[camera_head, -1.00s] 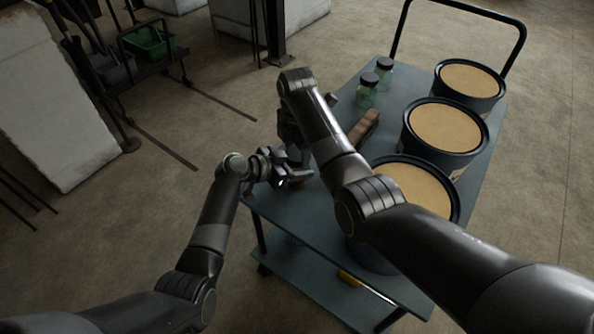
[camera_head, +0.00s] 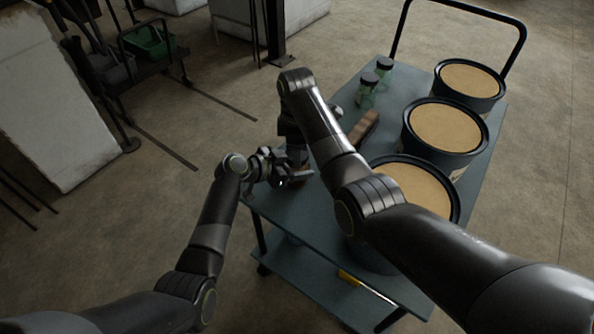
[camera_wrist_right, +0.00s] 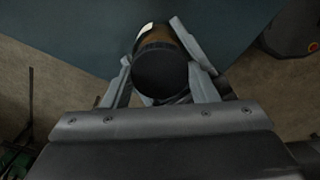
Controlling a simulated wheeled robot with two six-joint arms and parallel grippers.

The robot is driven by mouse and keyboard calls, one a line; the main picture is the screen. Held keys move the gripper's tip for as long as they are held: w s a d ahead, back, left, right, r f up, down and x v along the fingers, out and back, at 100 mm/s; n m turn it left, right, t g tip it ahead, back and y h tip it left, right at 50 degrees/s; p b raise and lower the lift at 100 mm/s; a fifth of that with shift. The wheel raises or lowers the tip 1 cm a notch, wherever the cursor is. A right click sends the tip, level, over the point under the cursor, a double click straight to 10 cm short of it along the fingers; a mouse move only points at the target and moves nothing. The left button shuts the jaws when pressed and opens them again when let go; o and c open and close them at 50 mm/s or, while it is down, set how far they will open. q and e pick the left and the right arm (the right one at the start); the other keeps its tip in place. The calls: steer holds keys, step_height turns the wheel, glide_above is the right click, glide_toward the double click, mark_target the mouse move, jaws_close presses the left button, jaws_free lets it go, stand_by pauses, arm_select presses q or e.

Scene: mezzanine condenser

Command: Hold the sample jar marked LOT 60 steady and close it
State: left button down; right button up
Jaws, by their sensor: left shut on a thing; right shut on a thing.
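The sample jar shows in the right wrist view as a brown body (camera_wrist_right: 160,33) with a bit of white label; I cannot read any lot mark. A round black lid (camera_wrist_right: 160,72) sits at its top, facing that camera. My right gripper (camera_wrist_right: 166,80) is shut on the lid, one finger on each side. In the head view, my right gripper (camera_head: 296,155) points down above the near left corner of the trolley, mostly hidden by its arm. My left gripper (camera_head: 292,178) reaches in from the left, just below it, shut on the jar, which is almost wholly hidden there.
The blue-grey trolley top (camera_head: 275,212) carries two glass jars with dark lids (camera_head: 367,90), a brown block (camera_head: 363,128) and three large tubs (camera_head: 445,128) along the right. A yellow item (camera_head: 349,278) lies on the lower shelf. Open floor lies left of the trolley.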

stand_by(0.3)
steer(key=o, duration=1.1)
steer(key=shift+c, duration=0.2)
steer(key=shift+r, duration=0.1)
steer(key=shift+r, duration=2.2)
steer(key=shift+c, duration=0.2)
steer(key=r+n, duration=0.2)
steer(key=n, duration=0.1)
steer(key=shift+r+n, duration=0.4)
steer(key=shift+n, duration=0.5)
steer(key=shift+r+n, duration=0.35)
steer(key=shift+n, duration=0.55)
